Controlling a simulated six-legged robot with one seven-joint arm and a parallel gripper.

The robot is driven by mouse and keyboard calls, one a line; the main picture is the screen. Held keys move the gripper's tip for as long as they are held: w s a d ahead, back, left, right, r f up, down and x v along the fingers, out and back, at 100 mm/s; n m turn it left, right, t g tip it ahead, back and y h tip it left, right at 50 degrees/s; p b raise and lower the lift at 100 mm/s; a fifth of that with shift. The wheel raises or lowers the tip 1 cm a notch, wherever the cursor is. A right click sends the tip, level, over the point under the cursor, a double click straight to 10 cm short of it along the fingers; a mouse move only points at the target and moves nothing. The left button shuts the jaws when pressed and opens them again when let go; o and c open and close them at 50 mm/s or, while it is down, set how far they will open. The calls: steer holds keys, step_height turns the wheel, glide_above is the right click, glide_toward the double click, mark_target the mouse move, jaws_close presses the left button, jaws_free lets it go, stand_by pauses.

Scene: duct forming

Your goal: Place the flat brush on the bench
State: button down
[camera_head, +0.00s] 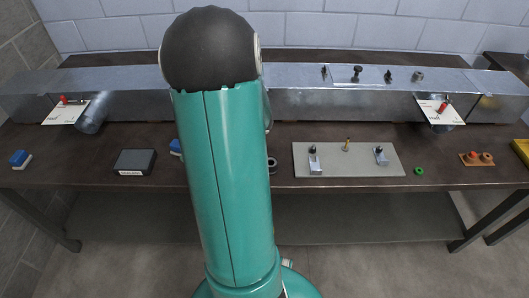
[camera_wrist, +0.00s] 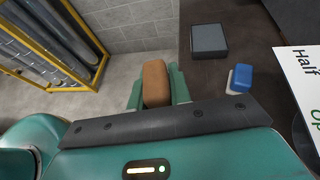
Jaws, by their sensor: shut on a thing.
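My gripper (camera_wrist: 157,88) shows in the wrist view, its two teal fingers shut on a brown, block-shaped piece. I take this piece to be the flat brush (camera_wrist: 156,82); no bristles show. In the wrist view it appears against the grey floor and wall, just left of the bench edge; its height above the bench cannot be told. The dark brown bench (camera_head: 235,172) runs across the head view, and part of its top (camera_wrist: 215,80) shows in the wrist view. My gripper and the brush are hidden in the head view.
A dark box (camera_head: 135,161) and a blue-and-white block (camera_head: 20,159) lie on the bench's left part. A grey plate (camera_head: 300,168) with small fittings lies right of centre. A long metal duct (camera_head: 330,105) spans the back. Bare bench top shows between the blue-and-white block and dark box.

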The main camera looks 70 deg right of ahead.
steer(key=d+r+m+t+h, duration=0.1)
steer(key=d+r+m+h, duration=0.1)
steer(key=d, duration=0.2)
steer(key=w+f, duration=0.3)
steer(key=w, duration=0.1)
steer(key=w+a+f, duration=0.1)
steer(key=w+f, duration=0.2)
steer(key=w, duration=0.2)
steer(key=w+f, duration=0.4)
steer(key=w, duration=0.1)
steer(key=shift+w+a, duration=0.1)
steer(key=shift+a, duration=0.15)
steer(key=shift+f, duration=1.45)
steer(key=c, duration=1.3)
jaws_free()
steer(key=shift+f, duration=0.1)
